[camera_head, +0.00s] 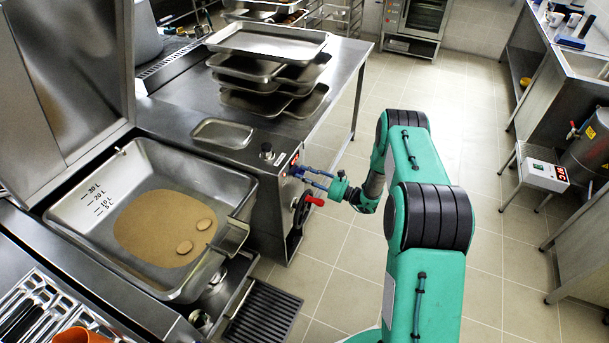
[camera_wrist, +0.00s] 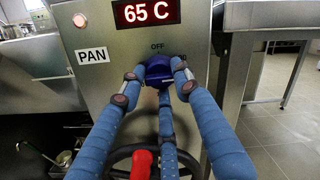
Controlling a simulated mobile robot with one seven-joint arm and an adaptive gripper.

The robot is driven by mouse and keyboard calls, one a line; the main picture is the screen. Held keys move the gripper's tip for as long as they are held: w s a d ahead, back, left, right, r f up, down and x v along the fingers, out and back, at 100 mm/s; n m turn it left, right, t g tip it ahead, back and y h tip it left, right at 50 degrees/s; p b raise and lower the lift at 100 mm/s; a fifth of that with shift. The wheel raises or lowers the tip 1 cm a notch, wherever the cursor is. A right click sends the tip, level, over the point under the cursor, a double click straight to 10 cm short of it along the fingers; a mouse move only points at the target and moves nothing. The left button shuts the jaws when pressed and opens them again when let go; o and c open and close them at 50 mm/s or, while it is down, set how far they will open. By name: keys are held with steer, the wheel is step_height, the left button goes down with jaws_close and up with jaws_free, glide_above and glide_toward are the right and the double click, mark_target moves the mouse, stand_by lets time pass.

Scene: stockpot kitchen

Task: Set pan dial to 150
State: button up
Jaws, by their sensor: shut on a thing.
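My gripper (camera_wrist: 157,88) has blue fingers shut around the blue pan dial (camera_wrist: 160,74) on the steel front panel. The word OFF shows just above the dial, and other scale marks are mostly hidden by the fingers. The red display (camera_wrist: 146,12) above reads 65 C. A PAN label (camera_wrist: 92,55) is to the left of the dial. In the head view my gripper (camera_head: 301,172) reaches the panel at the right end of the pan unit. The tilting pan (camera_head: 140,165) is open and holds a brown liquid with two round pieces.
A black handwheel with a red handle (camera_head: 314,201) sits just below the dial, close under my fingers. A round indicator lamp (camera_wrist: 79,20) is above the label. Stacked trays (camera_head: 265,70) lie on the counter behind.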

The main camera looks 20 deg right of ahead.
steer(key=m+t+h+p, duration=0.1)
steer(key=m, duration=0.4)
steer(key=shift+r, duration=0.1)
steer(key=shift+c, duration=0.2)
steer(key=shift+s+a+m+h+p, duration=0.1)
steer(key=shift+m+h+p, duration=0.5)
steer(key=shift+m, duration=1.95)
steer(key=shift+s+a+m+h+p, duration=0.1)
steer(key=shift+m+p, duration=0.9)
steer(key=shift+m, duration=1.5)
steer(key=shift+s+a+m+h+p, duration=0.1)
steer(key=shift+m+h+p, duration=0.45)
steer(key=shift+m, duration=2)
steer(key=shift+s+y, duration=0.1)
steer(key=shift+y, duration=0.15)
steer(key=o, duration=1.2)
steer(key=shift+c, duration=0.2)
steer(key=shift+d, duration=0.1)
